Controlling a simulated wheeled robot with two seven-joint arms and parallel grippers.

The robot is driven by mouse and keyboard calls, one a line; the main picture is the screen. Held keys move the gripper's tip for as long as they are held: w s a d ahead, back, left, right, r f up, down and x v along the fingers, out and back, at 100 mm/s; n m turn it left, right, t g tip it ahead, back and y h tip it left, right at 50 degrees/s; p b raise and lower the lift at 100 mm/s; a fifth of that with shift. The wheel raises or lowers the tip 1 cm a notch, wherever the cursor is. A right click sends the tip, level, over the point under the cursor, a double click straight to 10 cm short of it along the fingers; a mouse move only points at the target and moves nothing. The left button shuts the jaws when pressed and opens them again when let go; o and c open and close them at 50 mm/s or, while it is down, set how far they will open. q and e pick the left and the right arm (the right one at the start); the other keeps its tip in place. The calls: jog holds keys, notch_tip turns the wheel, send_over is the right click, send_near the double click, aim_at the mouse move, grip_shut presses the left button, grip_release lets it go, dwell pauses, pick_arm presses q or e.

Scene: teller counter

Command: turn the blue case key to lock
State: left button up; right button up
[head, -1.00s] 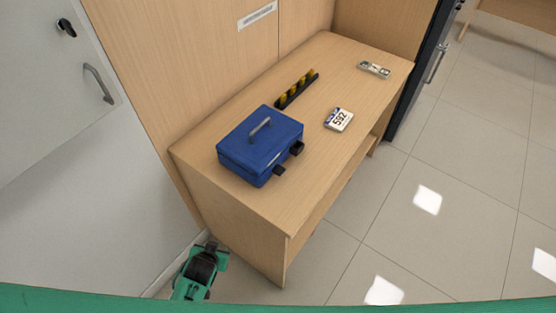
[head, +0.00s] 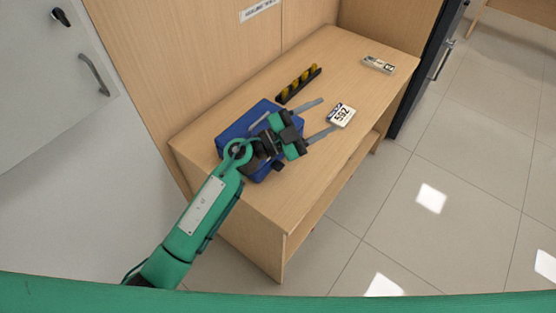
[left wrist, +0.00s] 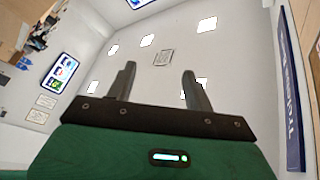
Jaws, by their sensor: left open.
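The blue case (head: 233,132) sits on the wooden counter and is partly hidden behind my left arm and gripper in the head view. A dark piece (head: 278,166) sticks out at its front lower edge. I cannot tell the key from the other dark parts on the case. My left gripper (head: 320,118) is open and empty, over the right side of the case, with its two grey fingers pointing right. In the left wrist view the open fingers (left wrist: 159,80) show with only ceiling and walls beyond them. My right gripper is not in view.
The wooden counter (head: 350,65) also holds a dark tray of yellow rolls (head: 298,85), a number block marked 592 (head: 341,115) and a small bundle (head: 378,64). The block lies close to the fingertips. Tiled floor is clear on the right.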

pick_arm(q)
jog(key=s+d+f+m+g+y, duration=0.2)
jog(key=d+m+g, duration=0.25)
jog(key=g, duration=0.25)
jog(key=n+g+y, duration=0.1)
jog(key=g+y, duration=0.1)
jog(key=y, duration=1.5)
send_over(278, 165)
notch_tip(278, 165, down, 7)
notch_tip(278, 165, down, 13)
jog(key=p, duration=0.2)
jog(key=shift+r+p, duration=0.2)
jog(key=shift+p, duration=0.15)
jog(key=shift+f, duration=0.45)
